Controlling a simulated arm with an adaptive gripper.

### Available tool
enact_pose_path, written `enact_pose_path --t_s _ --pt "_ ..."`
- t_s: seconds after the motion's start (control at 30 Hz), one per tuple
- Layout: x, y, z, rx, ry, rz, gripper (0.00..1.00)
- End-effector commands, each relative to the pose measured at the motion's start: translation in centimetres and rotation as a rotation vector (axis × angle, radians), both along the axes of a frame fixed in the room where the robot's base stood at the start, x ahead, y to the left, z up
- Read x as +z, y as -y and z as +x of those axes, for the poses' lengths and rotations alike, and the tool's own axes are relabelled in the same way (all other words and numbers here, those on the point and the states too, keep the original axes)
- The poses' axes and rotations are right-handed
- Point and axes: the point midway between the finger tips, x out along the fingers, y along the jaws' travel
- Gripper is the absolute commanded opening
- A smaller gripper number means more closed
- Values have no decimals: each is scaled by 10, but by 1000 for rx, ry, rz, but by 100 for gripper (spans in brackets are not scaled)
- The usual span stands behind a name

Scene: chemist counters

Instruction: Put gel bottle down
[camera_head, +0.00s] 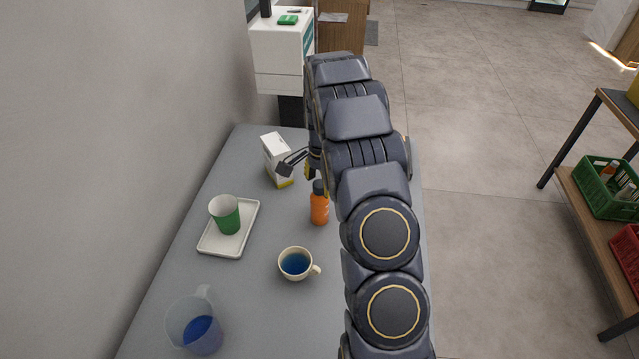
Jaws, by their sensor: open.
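An orange bottle (319,208) with a dark cap stands upright on the grey counter (255,325), just below my gripper in the picture; I cannot read its label, so I cannot tell for sure that it is the gel bottle. My gripper (298,164) is partly hidden behind my arm. One dark finger shows, reaching left over the white and yellow box. The gripper is open, and no bottle is visible between its fingers. A small yellow patch beside the gripper is too hidden to name.
A white and yellow box (274,155) stands beside the gripper. A green cup (225,215) stands on a white tray (208,241). A cup of blue liquid (295,263) and a clear jug (184,318) are nearer. The wall bounds the left; a shelf (590,215) stands far right.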

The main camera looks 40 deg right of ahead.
Motion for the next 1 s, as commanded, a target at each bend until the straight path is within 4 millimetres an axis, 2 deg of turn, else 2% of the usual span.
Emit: enact_pose_path --t_s 0.4,0.5,0.67,0.87,0.97,1.0 --pt "85 0 1 1 7 -4 53" --pt "100 0 1 1 5 -3 53" --pt "113 0 0 0 1 -1 53" --pt "117 -2 -1 8 0 -1 53" --pt "128 -17 -6 66 -2 -2 53" --pt "134 -27 -11 108 -7 -1 53"
